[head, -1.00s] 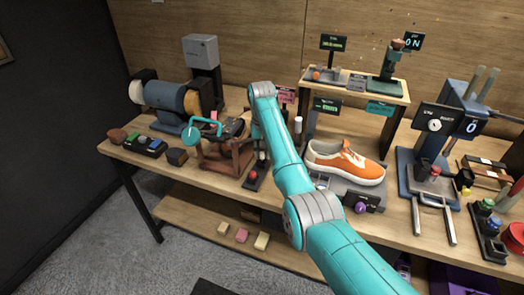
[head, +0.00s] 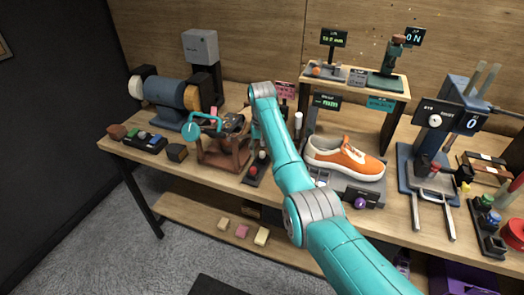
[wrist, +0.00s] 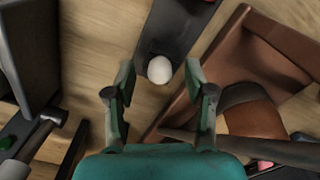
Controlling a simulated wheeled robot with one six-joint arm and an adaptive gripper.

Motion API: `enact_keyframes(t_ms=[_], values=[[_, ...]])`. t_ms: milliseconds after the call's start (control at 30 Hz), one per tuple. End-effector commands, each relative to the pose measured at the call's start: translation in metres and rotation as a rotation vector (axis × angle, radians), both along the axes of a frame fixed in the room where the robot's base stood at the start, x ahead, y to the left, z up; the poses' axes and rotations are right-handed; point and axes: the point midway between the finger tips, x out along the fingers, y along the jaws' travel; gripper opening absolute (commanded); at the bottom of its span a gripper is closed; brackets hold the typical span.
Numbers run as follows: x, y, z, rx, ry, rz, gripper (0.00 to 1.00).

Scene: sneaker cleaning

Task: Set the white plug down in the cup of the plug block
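The white plug (wrist: 160,69) shows as a rounded white knob in the wrist view. It stands at the end of a dark grey block (wrist: 177,28), which looks like the plug block; the cup under the plug is hidden. My gripper (wrist: 159,78) is open, with one finger on each side of the plug and a visible gap to both. In the head view the dark block (head: 251,180) with red knobs stands near the table's front edge, beside my arm.
A brown wooden stand (head: 225,158) is close on the right in the wrist view (wrist: 275,50). A large dark body (wrist: 30,45) is on the left, with a hammer-like tool below it. An orange sneaker (head: 345,160) sits right of my arm.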

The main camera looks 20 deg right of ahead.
Motion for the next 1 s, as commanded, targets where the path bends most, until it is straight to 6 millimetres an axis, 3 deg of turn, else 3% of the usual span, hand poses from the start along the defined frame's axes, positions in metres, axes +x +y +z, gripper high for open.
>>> enact_keyframes(t_ms=[267,700,1000], values=[[0.001,0.0,0.007,0.0,-0.002,0.0,0.54],[0.001,0.0,0.067,0.0,-0.002,0.0,0.54],[0.0,0.001,0.075,0.0,0.0,0.0,0.54]])
